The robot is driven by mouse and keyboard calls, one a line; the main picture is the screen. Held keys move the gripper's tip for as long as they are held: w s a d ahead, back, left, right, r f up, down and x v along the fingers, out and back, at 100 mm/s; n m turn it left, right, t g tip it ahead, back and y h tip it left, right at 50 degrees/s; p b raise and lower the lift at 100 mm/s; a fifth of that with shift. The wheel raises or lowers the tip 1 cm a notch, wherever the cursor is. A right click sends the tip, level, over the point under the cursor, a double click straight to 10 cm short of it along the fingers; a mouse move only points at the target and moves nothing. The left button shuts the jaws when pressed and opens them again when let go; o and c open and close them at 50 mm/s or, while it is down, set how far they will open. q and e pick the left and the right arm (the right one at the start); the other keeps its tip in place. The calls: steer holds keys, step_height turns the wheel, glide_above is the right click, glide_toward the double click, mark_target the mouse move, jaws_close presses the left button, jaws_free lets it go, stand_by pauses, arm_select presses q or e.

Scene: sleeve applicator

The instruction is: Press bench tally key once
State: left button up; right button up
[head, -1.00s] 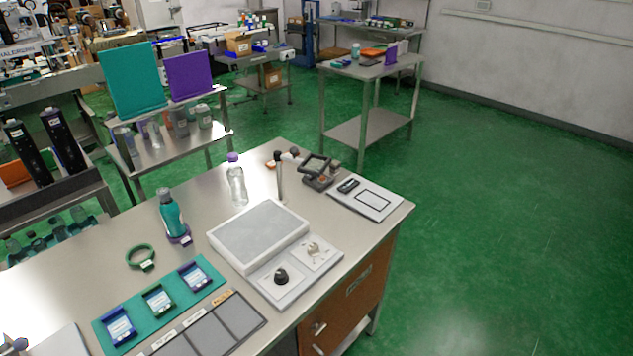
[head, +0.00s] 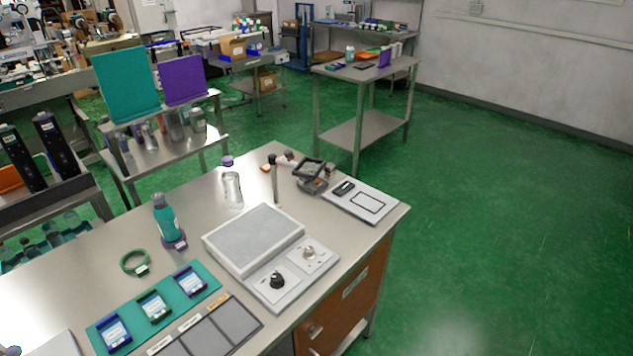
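No part is plainly labelled as the tally key. A white control plate (head: 269,306) on the steel bench (head: 190,212) carries a black knob (head: 277,281) and a silver knob (head: 309,252). A small black device (head: 344,188) sits on a white board with a black rectangle outline (head: 366,202) at the bench's right end. I cannot tell which of these is the key. Neither of my grippers can be made out in the head view.
A grey-topped white pad (head: 254,238) lies behind the control plate. A teal bottle (head: 163,218), a clear bottle (head: 232,188), a green ring (head: 134,263) and a teal tray (head: 133,292) with several framed cards are nearby. Open green floor (head: 480,240) lies to the right.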

steer(key=shift+s, duration=0.15)
jaws_close()
stand_by(1.4)
